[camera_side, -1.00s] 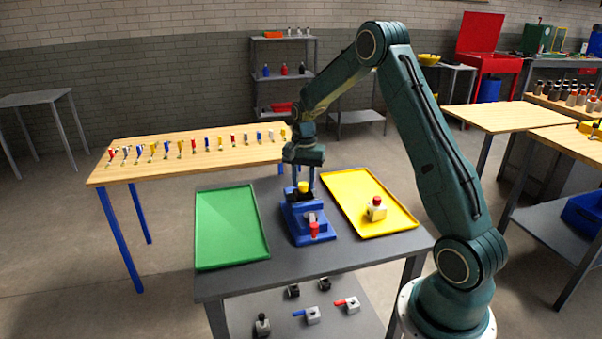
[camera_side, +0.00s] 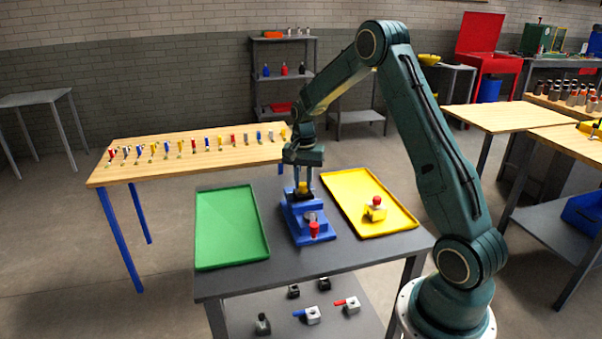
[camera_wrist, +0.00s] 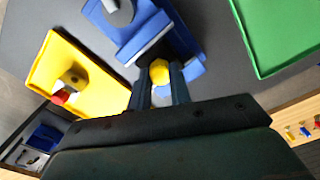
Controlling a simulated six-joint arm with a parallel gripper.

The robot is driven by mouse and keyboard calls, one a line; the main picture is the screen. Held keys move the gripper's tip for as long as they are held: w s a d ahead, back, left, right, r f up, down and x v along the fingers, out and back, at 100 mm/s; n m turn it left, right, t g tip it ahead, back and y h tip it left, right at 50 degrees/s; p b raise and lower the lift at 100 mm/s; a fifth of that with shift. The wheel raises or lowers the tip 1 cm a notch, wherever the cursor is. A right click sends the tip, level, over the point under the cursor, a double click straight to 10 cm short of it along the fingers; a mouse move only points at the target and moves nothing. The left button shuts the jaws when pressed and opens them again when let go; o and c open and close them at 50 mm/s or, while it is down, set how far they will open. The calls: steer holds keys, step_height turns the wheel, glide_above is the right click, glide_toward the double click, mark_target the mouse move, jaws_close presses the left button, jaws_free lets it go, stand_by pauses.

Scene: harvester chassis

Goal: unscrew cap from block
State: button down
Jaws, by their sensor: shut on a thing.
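A yellow cap (camera_side: 303,188) sits at the far end of the blue fixture (camera_side: 321,239) on the grey table. My gripper (camera_side: 303,184) points down over it, with its fingers around the cap. In the wrist view the yellow cap (camera_wrist: 159,71) shows between the two fingertips of my gripper (camera_wrist: 159,78), which is shut on it. The block under the cap is mostly hidden by the cap and fingers. The fixture has a red knob (camera_side: 314,228) at its near end.
A green tray (camera_side: 228,262) lies left of the fixture. A yellow tray (camera_side: 350,190) lies to the right, holding a block with a red cap (camera_side: 376,201). Several parts lie on the lower shelf. A wooden bench (camera_side: 125,170) with several small upright items stands behind.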

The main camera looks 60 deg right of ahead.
steer(key=n, duration=0.4)
steer(key=shift+n, duration=0.3)
stand_by(0.4)
steer(key=n, duration=0.3)
steer(key=shift+n, duration=1.1)
steer(key=shift+n, duration=2.6)
